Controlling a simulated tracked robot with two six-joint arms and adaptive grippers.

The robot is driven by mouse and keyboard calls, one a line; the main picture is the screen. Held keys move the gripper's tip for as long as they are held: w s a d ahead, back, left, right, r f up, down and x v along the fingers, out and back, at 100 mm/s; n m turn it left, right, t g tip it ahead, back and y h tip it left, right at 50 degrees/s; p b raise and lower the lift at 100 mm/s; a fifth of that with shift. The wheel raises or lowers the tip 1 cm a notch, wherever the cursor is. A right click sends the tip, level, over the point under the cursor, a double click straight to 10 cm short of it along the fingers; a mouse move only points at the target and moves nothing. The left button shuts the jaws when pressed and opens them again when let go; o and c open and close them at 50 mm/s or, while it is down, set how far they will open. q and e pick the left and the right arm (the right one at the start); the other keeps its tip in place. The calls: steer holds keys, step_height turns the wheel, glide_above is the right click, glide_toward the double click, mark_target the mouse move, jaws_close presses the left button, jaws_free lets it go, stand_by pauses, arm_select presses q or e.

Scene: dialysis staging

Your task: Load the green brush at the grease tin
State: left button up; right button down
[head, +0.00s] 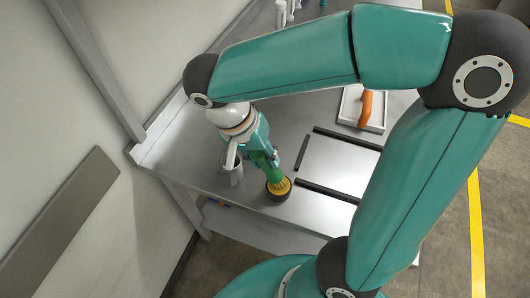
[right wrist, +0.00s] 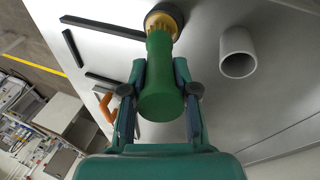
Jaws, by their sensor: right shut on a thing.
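The green brush (right wrist: 160,80) is upright between the fingers of my right gripper (right wrist: 160,92), which is shut on its handle. In the head view the brush (head: 274,173) shows just below the right gripper (head: 265,158). Its yellow bristle end is down at the grease tin (head: 279,189), a dark round tin with a yellow top near the table's front edge. The tin (right wrist: 167,14) also shows at the top of the right wrist view. I cannot tell how deep the bristles sit in it. My left gripper is not in view.
A grey cup (head: 232,174) stands just left of the brush; it is hollow in the right wrist view (right wrist: 238,52). Dark strips (head: 322,191) edge a pale area right of the tin. A white tray (head: 352,106) with an orange handle-like thing (head: 366,108) lies farther back.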

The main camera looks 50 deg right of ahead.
stand_by(0.4)
steer(key=shift+r+p, duration=2.95)
steer(key=shift+r, duration=0.55)
steer(key=shift+s, duration=0.15)
